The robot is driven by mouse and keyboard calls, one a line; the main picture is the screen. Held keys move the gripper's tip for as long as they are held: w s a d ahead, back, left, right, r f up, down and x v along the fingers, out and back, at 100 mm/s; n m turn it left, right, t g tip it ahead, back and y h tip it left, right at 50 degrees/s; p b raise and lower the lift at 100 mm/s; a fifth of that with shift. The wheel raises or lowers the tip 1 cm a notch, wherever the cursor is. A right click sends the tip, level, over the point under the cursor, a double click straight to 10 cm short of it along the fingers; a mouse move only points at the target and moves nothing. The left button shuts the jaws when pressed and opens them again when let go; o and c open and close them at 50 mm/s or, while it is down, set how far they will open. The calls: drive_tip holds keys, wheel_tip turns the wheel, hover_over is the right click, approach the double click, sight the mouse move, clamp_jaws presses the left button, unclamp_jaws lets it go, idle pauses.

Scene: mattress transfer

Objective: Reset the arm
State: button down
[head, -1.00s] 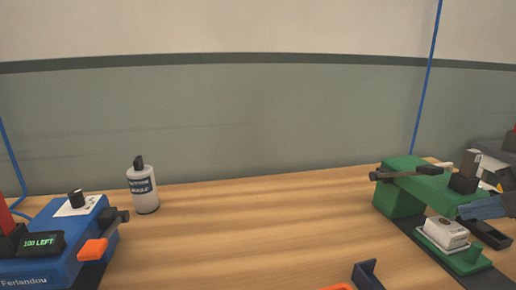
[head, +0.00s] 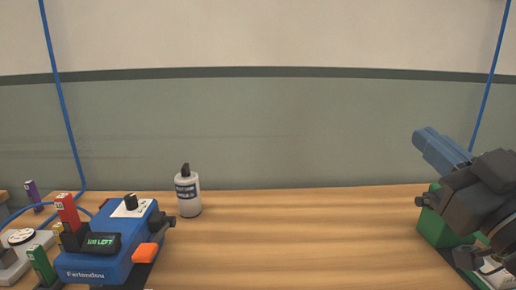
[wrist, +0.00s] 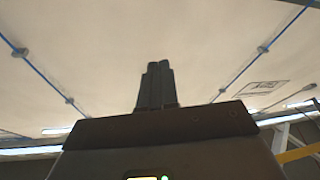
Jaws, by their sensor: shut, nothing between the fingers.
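My gripper (wrist: 157,68) shows in the wrist view with its two dark fingers pressed together and nothing between them. It points up toward the pale ceiling, away from any surface. In the head view, dark grey and blue-grey parts at the right edge look like my arm, raised above the table. They cover most of the green machine (head: 437,232). I cannot make out the fingertips clearly in the head view.
A blue machine (head: 105,262) with a green display stands on the wooden table (head: 300,245) at the left. A white bottle (head: 187,196) stands behind it. Coloured batteries are around the machine, including a red one (head: 67,212). The table's middle is clear.

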drive_tip(key=s+a+f+m+g+h+p, duration=0.35)
drive_tip(key=s+f+m+h, duration=0.5)
drive_tip(key=s+f, duration=0.75)
drive_tip(key=s+d+f+n+g+y, duration=0.1)
drive_tip(key=s+f, duration=0.3)
drive_tip(key=s, duration=0.6)
drive_tip(key=s+d+f+n+g+y, duration=0.1)
drive_tip(key=s+f, duration=0.3)
drive_tip(key=s, duration=0.6)
drive_tip(key=shift+g+y+p, duration=0.45)
drive_tip(key=shift+y, duration=0.3)
